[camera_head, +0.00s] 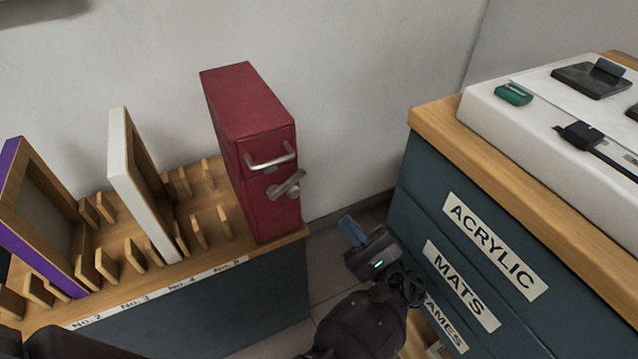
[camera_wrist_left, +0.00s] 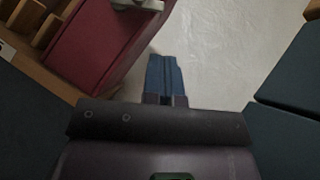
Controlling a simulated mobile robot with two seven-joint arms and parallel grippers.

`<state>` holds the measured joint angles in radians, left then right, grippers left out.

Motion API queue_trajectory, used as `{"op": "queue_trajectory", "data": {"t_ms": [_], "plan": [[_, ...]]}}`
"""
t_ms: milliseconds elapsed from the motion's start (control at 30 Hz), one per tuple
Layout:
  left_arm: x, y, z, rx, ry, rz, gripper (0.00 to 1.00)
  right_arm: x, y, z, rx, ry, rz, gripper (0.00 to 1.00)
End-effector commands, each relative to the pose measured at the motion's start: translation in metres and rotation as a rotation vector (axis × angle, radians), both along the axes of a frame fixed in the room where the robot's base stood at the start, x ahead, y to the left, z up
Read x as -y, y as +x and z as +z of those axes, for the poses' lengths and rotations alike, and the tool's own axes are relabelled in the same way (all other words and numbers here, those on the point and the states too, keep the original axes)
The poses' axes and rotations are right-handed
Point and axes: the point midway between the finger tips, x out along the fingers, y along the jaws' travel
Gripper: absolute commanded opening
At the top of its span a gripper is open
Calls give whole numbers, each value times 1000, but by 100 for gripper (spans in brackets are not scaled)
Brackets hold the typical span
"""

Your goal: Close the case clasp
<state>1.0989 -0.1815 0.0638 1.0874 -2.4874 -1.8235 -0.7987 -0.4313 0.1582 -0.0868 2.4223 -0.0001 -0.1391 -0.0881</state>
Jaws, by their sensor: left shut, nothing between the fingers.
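The red case (camera_head: 262,150) stands upright at the right end of the wooden rack. A metal handle (camera_head: 270,160) is on its narrow front face. Below the handle, the metal clasp (camera_head: 287,184) sits tilted, its lever rising to the right. In the left wrist view, the red case (camera_wrist_left: 105,45) is at the upper left, with a pale metal part at the top edge. My left gripper (camera_head: 352,229) is shut and empty, with blue fingers, below and right of the clasp and apart from the case. Its fingers also show in the left wrist view (camera_wrist_left: 163,75). My right gripper is not visible.
Frames, one white-edged (camera_head: 139,190) and one purple-edged (camera_head: 40,220), stand between wooden pegs left of the case. A dark cabinet (camera_head: 415,190) labelled ACRYLIC and MATS stands on the right, with a white machine (camera_head: 560,150) on top. A gap lies between rack and cabinet.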

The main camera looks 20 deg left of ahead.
Motion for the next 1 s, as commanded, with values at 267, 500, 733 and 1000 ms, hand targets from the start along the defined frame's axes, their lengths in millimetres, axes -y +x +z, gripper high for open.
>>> {"op": "queue_trajectory", "data": {"t_ms": [267,500,733,1000], "plan": [[-8,2,6,0,-1,-1,0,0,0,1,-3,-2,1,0],[-36,7,30,2,0,0,0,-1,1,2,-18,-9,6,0],[-63,12,50,1,1,1,0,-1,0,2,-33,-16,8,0],[-77,15,60,-2,1,-1,0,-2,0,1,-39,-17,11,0]]}}
